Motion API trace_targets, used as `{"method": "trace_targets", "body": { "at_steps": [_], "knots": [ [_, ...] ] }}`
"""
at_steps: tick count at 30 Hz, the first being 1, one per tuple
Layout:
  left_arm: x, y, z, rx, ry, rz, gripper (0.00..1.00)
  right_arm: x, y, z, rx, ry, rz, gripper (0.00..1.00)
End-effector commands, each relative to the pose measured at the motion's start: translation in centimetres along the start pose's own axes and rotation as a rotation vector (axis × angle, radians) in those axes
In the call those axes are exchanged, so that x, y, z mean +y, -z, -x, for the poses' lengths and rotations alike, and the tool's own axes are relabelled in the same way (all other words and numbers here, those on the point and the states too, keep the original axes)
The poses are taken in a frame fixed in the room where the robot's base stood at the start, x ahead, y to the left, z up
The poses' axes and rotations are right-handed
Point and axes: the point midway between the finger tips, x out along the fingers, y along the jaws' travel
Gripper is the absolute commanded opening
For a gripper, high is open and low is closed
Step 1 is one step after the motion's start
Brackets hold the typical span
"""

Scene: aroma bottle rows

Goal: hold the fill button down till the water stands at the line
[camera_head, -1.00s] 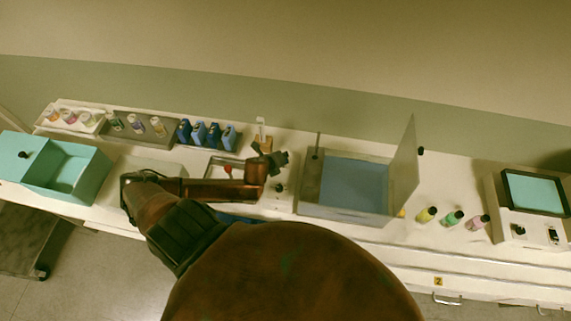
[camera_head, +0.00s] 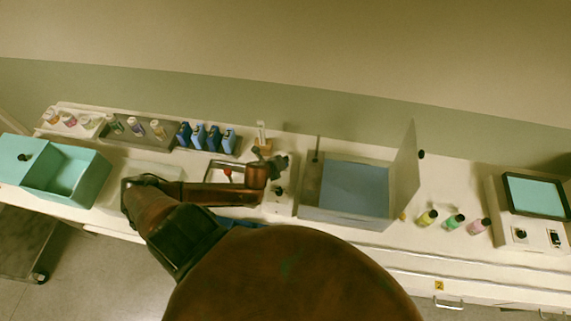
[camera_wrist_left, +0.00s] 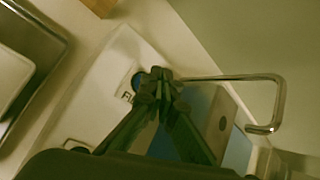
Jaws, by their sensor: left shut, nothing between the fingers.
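My left gripper (camera_head: 283,160) is shut and empty, over the white panel just left of the water bath (camera_head: 306,190). In the left wrist view its fingertips (camera_wrist_left: 160,75) point at the panel, beside a round blue button (camera_wrist_left: 138,82) with a partly hidden label starting "FI". The fingers cover part of the button, and I cannot tell whether they touch it. The bath is a grey-walled tank with a blue surface (camera_head: 355,186) inside, its lid upright at the right. I cannot make out a fill line. My right gripper is not in view.
A bent metal pipe (camera_wrist_left: 275,98) stands beside the fingers. Black knobs (camera_head: 279,189) sit on the panel. Blue bottles (camera_head: 213,137) stand in a row at the back left. Several coloured bottles (camera_head: 454,221) stand right of the bath. A teal box (camera_head: 90,178) is at the left.

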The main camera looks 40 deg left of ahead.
Motion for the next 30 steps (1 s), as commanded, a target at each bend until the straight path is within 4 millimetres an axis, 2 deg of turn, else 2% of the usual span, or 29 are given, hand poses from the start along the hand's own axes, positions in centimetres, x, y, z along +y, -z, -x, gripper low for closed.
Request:
{"method": "trace_targets", "body": {
  "at_steps": [30],
  "knots": [
    [0.47, 0.47, -0.53, 0.0, 0.0, 0.0, 0.0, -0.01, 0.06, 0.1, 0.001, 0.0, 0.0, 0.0]
  ]
}}
